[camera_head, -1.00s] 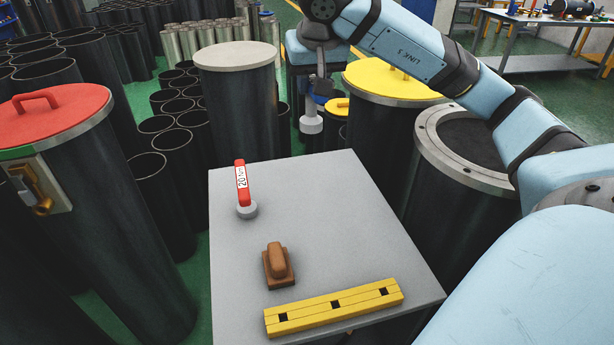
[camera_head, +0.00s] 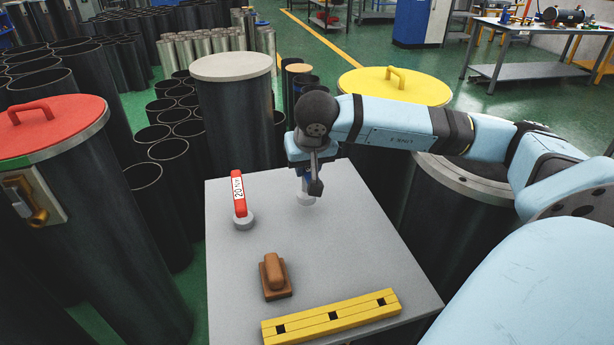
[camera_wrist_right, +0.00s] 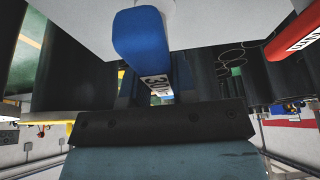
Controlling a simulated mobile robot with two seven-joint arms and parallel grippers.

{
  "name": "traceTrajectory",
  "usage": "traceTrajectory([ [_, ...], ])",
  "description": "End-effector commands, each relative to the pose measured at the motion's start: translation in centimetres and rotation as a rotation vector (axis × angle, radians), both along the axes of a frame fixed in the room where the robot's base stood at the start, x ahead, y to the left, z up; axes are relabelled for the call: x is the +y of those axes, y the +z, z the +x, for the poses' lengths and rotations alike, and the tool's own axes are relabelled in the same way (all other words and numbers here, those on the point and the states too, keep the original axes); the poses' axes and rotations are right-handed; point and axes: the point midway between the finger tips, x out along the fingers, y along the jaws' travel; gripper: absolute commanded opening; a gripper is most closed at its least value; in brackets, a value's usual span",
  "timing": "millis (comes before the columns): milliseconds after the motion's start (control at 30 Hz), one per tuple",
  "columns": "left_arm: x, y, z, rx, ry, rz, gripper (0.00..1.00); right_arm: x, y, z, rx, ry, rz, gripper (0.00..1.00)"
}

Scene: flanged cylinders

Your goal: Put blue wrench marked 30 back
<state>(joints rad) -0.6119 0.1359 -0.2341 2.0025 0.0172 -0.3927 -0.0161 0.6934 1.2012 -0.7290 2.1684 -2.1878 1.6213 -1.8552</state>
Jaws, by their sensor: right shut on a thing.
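My right gripper (camera_head: 312,182) is shut on the blue wrench and points down over the back part of the grey table (camera_head: 350,235). A red wrench marked 20 (camera_head: 238,194) stands on the table to the left. My left gripper is not in view.
A brown block with a handle (camera_head: 274,277) and a yellow bar with dark square holes (camera_head: 331,317) are on the table's front half. Tall flanged cylinders with red (camera_head: 50,125), grey (camera_head: 231,66) and yellow (camera_head: 393,88) lids stand around. The table's right middle is clear.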

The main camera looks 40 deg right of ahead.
Motion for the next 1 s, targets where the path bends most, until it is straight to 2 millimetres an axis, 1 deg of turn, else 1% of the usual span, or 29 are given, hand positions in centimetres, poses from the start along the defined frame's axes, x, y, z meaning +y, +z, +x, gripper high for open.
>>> traceTrajectory([
  [100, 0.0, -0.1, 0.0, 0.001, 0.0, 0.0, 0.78, 0.0, -1.9, -0.1, 0.004, 0.0, -0.001, 0.0],
  [200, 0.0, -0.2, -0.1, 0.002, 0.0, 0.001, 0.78, 0.0, -3.1, -0.1, 0.003, 0.0, -0.001, 0.0],
  [433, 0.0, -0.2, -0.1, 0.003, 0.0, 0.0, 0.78, 0.0, -3.2, 0.0, 0.0, 0.0, 0.0, 0.0],
  [600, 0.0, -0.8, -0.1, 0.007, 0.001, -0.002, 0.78, 0.0, -3.8, 0.0, 0.0, 0.001, 0.0, 0.0],
  [633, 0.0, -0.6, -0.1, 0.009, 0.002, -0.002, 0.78, 0.0, -3.6, 0.0, 0.002, 0.001, -0.001, 0.32],
  [667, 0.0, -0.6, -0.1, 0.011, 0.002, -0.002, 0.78, 0.0, -3.6, 0.0, 0.002, 0.001, -0.001, 0.39],
  [700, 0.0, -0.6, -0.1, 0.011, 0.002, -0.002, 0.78, 0.0, -3.6, 0.0, 0.002, 0.001, -0.001, 0.48],
  [733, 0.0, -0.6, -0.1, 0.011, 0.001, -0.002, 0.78, 0.0, -3.6, 0.0, 0.002, 0.001, -0.001, 0.51],
  [1000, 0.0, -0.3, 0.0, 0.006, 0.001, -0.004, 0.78, 0.0, -3.5, 0.0, 0.002, 0.001, -0.001, 0.51],
])
